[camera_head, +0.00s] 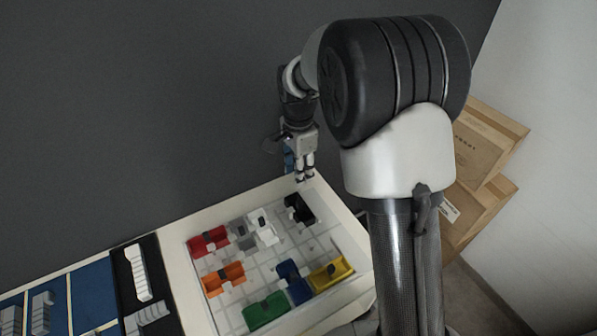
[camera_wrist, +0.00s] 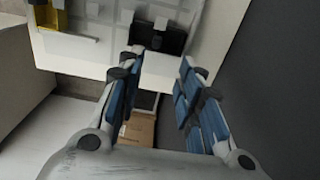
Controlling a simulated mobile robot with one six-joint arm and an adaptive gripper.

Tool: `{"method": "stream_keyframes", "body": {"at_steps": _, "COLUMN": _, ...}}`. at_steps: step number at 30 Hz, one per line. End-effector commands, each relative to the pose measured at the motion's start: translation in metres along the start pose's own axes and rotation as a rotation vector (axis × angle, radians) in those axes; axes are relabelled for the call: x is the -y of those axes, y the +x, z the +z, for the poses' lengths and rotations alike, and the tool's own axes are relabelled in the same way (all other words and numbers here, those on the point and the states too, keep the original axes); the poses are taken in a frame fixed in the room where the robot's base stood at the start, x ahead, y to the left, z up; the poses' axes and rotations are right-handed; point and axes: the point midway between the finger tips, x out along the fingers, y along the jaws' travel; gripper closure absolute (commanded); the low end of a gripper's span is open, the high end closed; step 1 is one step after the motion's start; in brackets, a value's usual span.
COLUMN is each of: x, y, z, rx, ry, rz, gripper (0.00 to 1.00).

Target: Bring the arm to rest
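My gripper (camera_head: 304,178) hangs at the far edge of the table, near the black part (camera_head: 299,208) in the head view. In the wrist view my gripper (camera_wrist: 160,68) shows two fingers with blue pads, spread apart with nothing between them. The black part (camera_wrist: 158,37) lies beyond the fingertips there, apart from them. My arm is raised and bent, and its large dark joint fills the upper right of the head view.
A white-rimmed tray (camera_head: 191,272) holds several coloured parts, including red (camera_head: 208,242), orange (camera_head: 223,279), green (camera_head: 265,311) and yellow (camera_head: 331,274) ones. Blue and black compartments (camera_head: 92,288) with pale parts lie left. Cartons (camera_head: 480,150) stand right. A dark wall rises behind.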

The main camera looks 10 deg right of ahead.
Motion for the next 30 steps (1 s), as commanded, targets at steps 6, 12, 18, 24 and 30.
{"method": "stream_keyframes", "body": {"at_steps": 6, "x": 0.0, "y": 0.0, "z": 0.0, "rx": 0.0, "ry": 0.0, "rz": 0.0, "gripper": 0.67}}
{"method": "stream_keyframes", "body": {"at_steps": 12, "x": -0.006, "y": -0.012, "z": 0.001, "rx": -0.004, "ry": -0.035, "rz": -0.014, "gripper": 0.67}}
{"method": "stream_keyframes", "body": {"at_steps": 18, "x": -0.049, "y": -0.072, "z": 0.008, "rx": -0.035, "ry": -0.246, "rz": -0.083, "gripper": 0.67}}
{"method": "stream_keyframes", "body": {"at_steps": 24, "x": -0.117, "y": -0.123, "z": 0.022, "rx": -0.097, "ry": -0.532, "rz": -0.156, "gripper": 0.67}}
{"method": "stream_keyframes", "body": {"at_steps": 30, "x": -0.19, "y": -0.146, "z": 0.04, "rx": -0.183, "ry": -0.814, "rz": -0.212, "gripper": 0.67}}
